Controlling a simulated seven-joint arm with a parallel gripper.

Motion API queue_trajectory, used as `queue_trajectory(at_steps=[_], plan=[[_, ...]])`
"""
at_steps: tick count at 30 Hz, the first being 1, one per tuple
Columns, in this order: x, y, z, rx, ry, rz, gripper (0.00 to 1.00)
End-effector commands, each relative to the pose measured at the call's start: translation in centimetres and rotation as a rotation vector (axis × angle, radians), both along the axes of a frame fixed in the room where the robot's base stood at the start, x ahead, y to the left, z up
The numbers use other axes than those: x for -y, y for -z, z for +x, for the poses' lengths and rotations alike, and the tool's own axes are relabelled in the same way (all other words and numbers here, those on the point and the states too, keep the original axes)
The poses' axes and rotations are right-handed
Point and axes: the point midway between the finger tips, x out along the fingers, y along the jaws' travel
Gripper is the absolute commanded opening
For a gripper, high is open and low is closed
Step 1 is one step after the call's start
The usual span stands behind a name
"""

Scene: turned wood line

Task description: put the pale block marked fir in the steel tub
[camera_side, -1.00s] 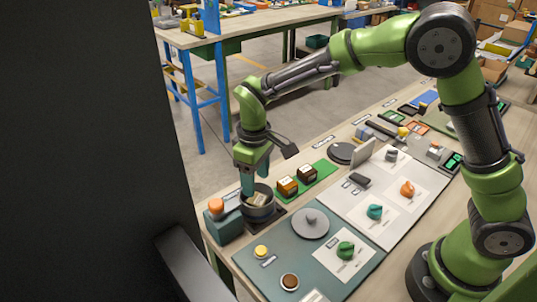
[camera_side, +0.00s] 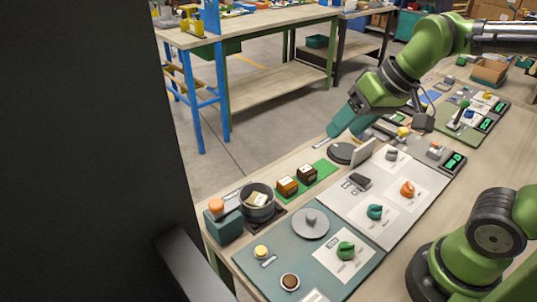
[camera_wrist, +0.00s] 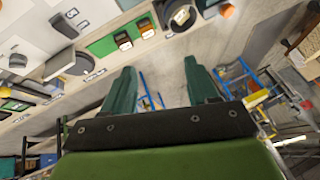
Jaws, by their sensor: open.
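The pale block (camera_side: 258,198) lies in the round grey steel tub (camera_side: 260,215), below its rim, with a light label on top. Its lettering is too small to read. In the wrist view the tub (camera_wrist: 169,20) is at the top edge, with the pale block (camera_wrist: 181,15) inside. My gripper (camera_side: 337,132) is raised, up and to the right of the tub in the side view, well apart from it. Its two teal fingers are spread with nothing between them in the wrist view (camera_wrist: 160,68).
An orange-brown block (camera_side: 287,187) and a dark block (camera_side: 307,174) stand on a green mat (camera_side: 321,168) beside the tub. A teal box with an orange knob (camera_side: 217,207) stands left of it. A round grey lid-like disc (camera_side: 311,229) lies in front. An upright panel (camera_side: 362,152) stands farther right.

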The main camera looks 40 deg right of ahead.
Motion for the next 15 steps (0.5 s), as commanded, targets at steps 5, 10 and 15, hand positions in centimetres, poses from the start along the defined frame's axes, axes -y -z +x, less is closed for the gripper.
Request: queue_trajectory(at_steps=[5,10,15], plan=[[1.4,0.4,-3.4,0.095,0.122,0.050,0.59],[1.7,0.8,-4.2,0.122,0.160,0.065,0.59],[1.7,0.8,-4.2,0.122,0.160,0.066,0.59]])
